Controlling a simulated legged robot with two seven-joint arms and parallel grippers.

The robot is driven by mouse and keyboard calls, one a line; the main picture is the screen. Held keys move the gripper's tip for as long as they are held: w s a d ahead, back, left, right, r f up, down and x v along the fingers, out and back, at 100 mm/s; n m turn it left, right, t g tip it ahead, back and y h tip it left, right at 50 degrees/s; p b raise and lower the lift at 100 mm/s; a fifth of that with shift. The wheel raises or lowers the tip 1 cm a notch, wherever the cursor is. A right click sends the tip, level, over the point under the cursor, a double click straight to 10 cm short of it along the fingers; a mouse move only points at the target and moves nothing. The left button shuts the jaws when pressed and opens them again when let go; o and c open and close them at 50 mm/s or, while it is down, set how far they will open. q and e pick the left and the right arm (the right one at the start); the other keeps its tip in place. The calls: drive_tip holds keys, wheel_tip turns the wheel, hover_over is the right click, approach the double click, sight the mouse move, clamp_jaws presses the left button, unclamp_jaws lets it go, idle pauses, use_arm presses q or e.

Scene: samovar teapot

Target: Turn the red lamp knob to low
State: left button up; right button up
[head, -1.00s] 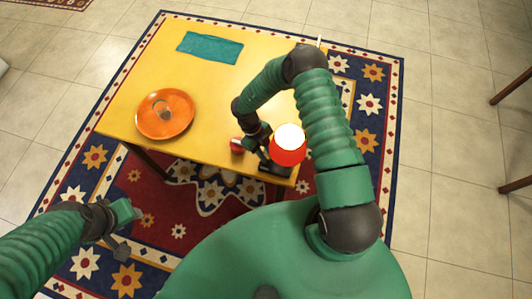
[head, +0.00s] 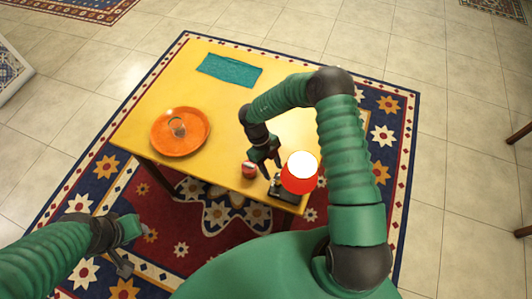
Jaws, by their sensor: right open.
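The lamp has a glowing white top and a red shade (head: 299,180). Its dark base (head: 283,189) stands at the near right corner of the yellow table. I cannot make out the lamp's knob; it is too small or hidden. My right gripper (head: 266,169) is open and empty, pointing down just left of the lamp, above or beside its base. I cannot tell whether it touches the base. My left gripper (head: 128,248) looks open and empty, low at the left, off the table's near side.
A small red and white round thing (head: 249,170) lies near the table's front edge, close left of my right gripper. An orange plate (head: 160,142) holds a small glass-like thing (head: 178,126). A teal cloth (head: 229,69) lies at the back. The middle of the yellow table (head: 205,95) is clear.

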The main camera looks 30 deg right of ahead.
drive_tip(key=v, duration=1)
drive_tip(key=shift+w+r+b, duration=0.2)
drive_tip(key=shift+r+b, duration=0.1)
drive_tip(key=shift+b, duration=0.1)
